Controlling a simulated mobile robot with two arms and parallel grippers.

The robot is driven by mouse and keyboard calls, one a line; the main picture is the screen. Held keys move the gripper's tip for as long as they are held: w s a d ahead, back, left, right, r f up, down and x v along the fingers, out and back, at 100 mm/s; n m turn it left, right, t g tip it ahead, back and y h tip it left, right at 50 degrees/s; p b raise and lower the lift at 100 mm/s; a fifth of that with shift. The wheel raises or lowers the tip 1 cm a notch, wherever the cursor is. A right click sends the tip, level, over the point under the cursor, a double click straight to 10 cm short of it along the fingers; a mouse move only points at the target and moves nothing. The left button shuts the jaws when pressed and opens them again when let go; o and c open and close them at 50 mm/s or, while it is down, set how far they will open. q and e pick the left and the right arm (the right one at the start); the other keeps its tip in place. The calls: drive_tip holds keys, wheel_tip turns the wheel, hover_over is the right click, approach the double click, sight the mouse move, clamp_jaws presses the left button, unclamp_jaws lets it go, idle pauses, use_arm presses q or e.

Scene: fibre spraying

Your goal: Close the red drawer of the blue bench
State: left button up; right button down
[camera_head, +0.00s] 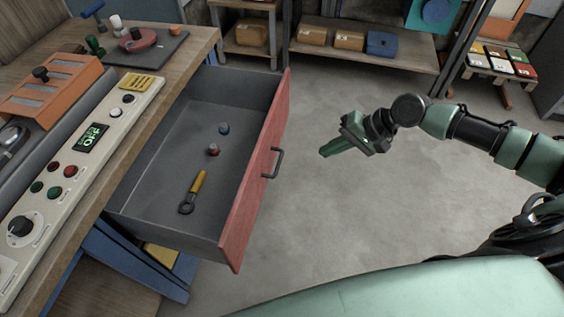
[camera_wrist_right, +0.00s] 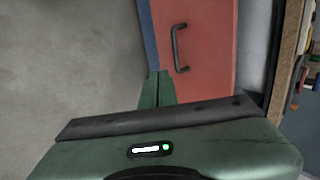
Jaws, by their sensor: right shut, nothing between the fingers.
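The red drawer (camera_head: 258,170) is pulled far out of the blue bench (camera_head: 118,262), with its dark handle (camera_head: 273,163) on the front. Inside the drawer lie a yellow-handled tool (camera_head: 194,191) and two small round items (camera_head: 214,149). My right gripper (camera_head: 324,151) is shut and empty, over the floor to the right of the drawer front and apart from it. In the right wrist view, the shut fingers (camera_wrist_right: 156,85) point towards the red drawer front (camera_wrist_right: 208,60), with its handle (camera_wrist_right: 177,48) just beyond them. My left gripper is not in view.
The bench top (camera_head: 150,120) carries a control panel (camera_head: 85,150), an orange device (camera_head: 52,88) and other items at left. Shelves with cardboard boxes (camera_head: 349,41) stand at the back. Clear grey floor (camera_head: 330,215) lies right of the drawer.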

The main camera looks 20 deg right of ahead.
use_arm(q)
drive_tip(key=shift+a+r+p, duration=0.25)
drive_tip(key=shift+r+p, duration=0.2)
drive_tip(key=shift+p, duration=0.05)
use_arm(e)
drive_tip(key=w+a+r+x, duration=0.1)
drive_tip(key=x, duration=1.2)
drive_tip(key=shift+a+r, duration=0.2)
drive_tip(key=shift+r, duration=0.15)
drive_tip(key=shift+w+a, duration=0.1)
